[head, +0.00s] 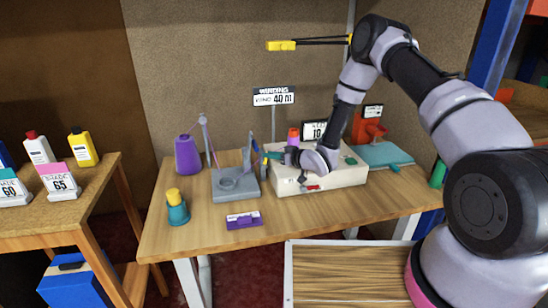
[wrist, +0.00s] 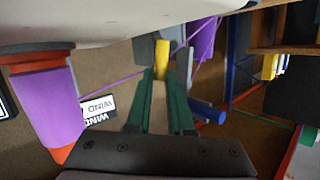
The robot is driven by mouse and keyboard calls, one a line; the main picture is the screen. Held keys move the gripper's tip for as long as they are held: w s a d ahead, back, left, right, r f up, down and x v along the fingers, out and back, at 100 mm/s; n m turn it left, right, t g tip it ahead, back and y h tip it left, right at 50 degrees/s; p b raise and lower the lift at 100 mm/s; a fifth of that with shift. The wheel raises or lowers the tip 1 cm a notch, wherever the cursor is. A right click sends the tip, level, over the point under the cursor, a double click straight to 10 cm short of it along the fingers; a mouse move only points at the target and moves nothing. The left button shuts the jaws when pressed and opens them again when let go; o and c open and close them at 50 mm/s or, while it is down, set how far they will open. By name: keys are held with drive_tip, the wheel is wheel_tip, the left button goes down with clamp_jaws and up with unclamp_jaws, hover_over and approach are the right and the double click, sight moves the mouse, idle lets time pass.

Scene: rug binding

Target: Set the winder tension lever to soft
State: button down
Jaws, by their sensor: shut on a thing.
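The winder (head: 335,178) is a cream box on the wooden table, with a bobbin (head: 293,137) at its back. In the wrist view the purple bobbin (wrist: 48,105) with orange ends is close on the left. My gripper (head: 267,156) is low at the winder's left end. Its green fingers (wrist: 162,78) are closed on a yellow piece (wrist: 162,52), apparently the tension lever's handle. The lever's base and any soft marking are not readable. My wrist and arm cover part of the winder in the head view.
A grey stand (head: 235,184) with upright rods is just left of the winder. A sign (head: 274,97) stands behind.

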idle(0.3)
drive_tip(key=c, duration=0.8)
unclamp_jaws()
drive_tip(key=v, duration=1)
drive_tip(key=shift+s+d+r, duration=0.15)
drive_tip(key=shift+s+d, duration=0.1)
